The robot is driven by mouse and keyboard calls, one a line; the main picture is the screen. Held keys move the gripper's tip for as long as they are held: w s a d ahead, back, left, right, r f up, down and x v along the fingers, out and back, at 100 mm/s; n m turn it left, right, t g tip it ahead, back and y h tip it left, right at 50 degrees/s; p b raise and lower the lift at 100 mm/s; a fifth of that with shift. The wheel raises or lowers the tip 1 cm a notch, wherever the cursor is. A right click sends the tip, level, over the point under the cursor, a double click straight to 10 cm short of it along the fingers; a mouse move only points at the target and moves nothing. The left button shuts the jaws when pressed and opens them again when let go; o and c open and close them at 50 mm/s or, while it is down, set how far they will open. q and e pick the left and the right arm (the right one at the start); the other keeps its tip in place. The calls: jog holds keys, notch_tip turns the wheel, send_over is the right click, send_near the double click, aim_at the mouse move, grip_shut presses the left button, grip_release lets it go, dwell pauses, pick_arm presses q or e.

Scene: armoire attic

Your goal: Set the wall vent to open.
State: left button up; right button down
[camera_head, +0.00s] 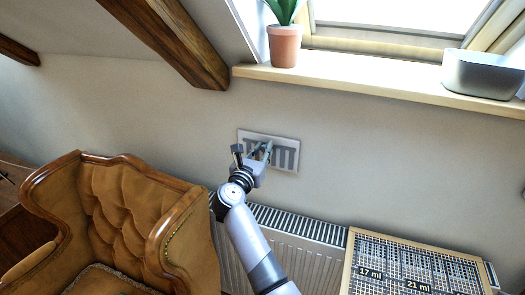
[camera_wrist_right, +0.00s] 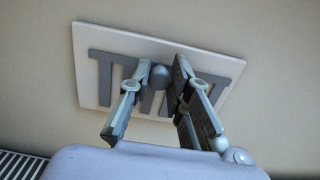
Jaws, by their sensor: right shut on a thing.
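The wall vent (camera_head: 288,158) is a pale rectangular plate with grey slots, mounted on the wall below the window sill. In the right wrist view the vent (camera_wrist_right: 88,50) shows a row of grey slots and a small round grey knob (camera_wrist_right: 158,76) near its middle. My right gripper (camera_head: 253,152) is at the left half of the vent, and its fingers (camera_wrist_right: 160,70) stand on both sides of the knob, shut on it. The fingers cover some slots. I cannot tell how far the slots are open. My left gripper is not in view.
A radiator (camera_head: 290,222) stands below the vent. A brown tufted armchair (camera_head: 130,210) is at the left, and a gridded panel with labels (camera_head: 410,262) at the lower right. A potted plant (camera_head: 285,45) and a grey container (camera_head: 482,73) stand on the wooden sill (camera_head: 370,88).

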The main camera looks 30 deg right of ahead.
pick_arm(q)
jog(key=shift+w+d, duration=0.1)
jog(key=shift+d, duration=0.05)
pick_arm(e)
jog(key=shift+w+a+r+p, duration=0.1)
jog(key=shift+w+a+p, duration=0.35)
jog(key=shift+w+a, duration=0.2)
jog(key=c, duration=1.8)
grip_release()
jog(key=shift+d, duration=0.1)
jog(key=o, duration=0.3)
jog(key=shift+w+a, duration=0.1)
jog(key=shift+a, duration=0.1)
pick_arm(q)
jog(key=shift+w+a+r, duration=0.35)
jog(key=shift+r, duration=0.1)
pick_arm(e)
jog(key=shift+o, duration=0.2)
jog(key=shift+d, duration=0.1)
